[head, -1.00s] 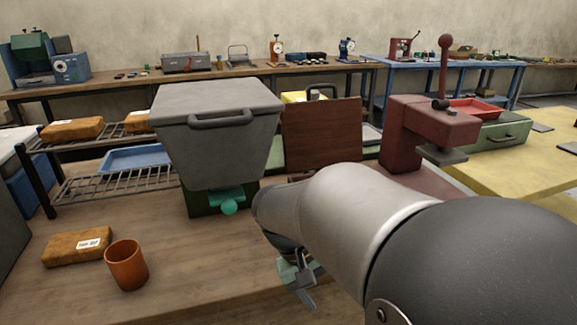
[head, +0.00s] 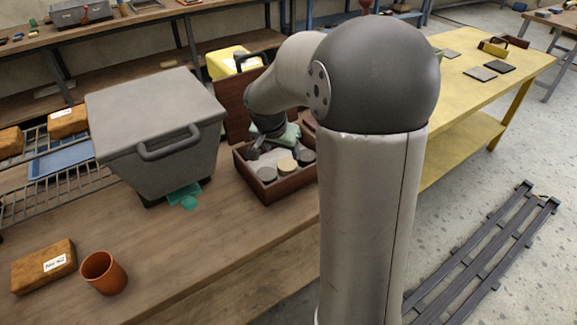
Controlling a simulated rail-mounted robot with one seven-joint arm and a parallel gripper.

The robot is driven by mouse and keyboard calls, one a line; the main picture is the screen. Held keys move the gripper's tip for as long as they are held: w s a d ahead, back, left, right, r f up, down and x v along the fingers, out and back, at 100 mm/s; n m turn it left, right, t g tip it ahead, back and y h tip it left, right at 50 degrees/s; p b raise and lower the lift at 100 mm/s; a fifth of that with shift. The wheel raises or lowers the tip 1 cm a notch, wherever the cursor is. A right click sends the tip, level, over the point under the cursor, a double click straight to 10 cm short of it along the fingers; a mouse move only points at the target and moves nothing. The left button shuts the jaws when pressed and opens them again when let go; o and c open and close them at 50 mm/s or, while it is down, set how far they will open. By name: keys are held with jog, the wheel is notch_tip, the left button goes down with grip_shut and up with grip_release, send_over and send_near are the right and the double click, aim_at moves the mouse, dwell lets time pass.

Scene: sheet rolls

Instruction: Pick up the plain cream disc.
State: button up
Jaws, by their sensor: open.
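The cream disc (head: 287,166) sits near the front of an open dark red wooden box (head: 283,191), between a grey disc (head: 267,174) on its left and a dark disc (head: 306,157) on its right. I cannot tell whether its face is plain. My gripper (head: 268,144), greenish with dark fingers, is over the back part of the box, behind and a little above the discs. It holds nothing that I can see. My wrist and forearm hide the back right of the box.
A grey lidded bin (head: 155,115) stands left of the box, with a green tap-like part (head: 187,195) below it. The bench between the cup and box is clear.

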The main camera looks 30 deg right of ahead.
aim_at(287, 164)
jog(key=x, duration=0.9)
jog(key=shift+w+d, duration=0.1)
jog(key=shift+w, duration=0.1)
jog(key=shift+r, duration=0.1)
jog(key=c, duration=0.7)
